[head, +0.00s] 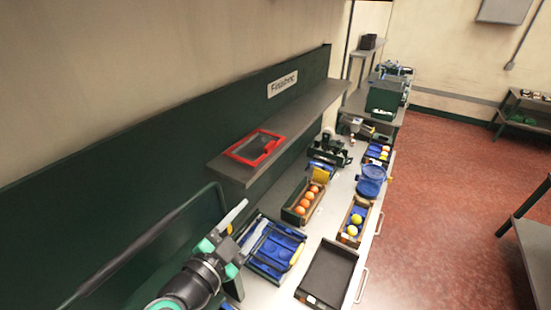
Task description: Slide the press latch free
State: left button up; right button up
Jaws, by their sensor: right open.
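A blue press-like fixture (283,243) with a dark frame and a yellow handle (297,254) along its right side sits on the grey bench. No latch can be made out clearly at this size. My right gripper (251,217), with pale fingers and teal joints, is open and empty at the fixture's left side. It partly covers the fixture's left edge, and I cannot tell whether it touches. My left gripper is not in view.
A crate of oranges (290,211), an empty dark tray (328,272) and a box with yellow fruit (346,235) stand close by on the bench. A shelf (232,169) with a red-framed tray (256,147) overhangs the back. A blue round stand (371,181) is farther off.

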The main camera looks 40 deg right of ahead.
jog(key=d+r+m+h, duration=0.2)
jog(key=r, duration=0.5)
jog(key=s+d+r+m+t+h, duration=0.1)
jog(key=d+r+m+h, duration=0.1)
jog(key=r, duration=0.5)
jog(key=shift+s+d+r+m+t+h+b, duration=0.2)
jog(key=shift+d+m+t+h+b, duration=0.1)
jog(key=shift+d, duration=0.3)
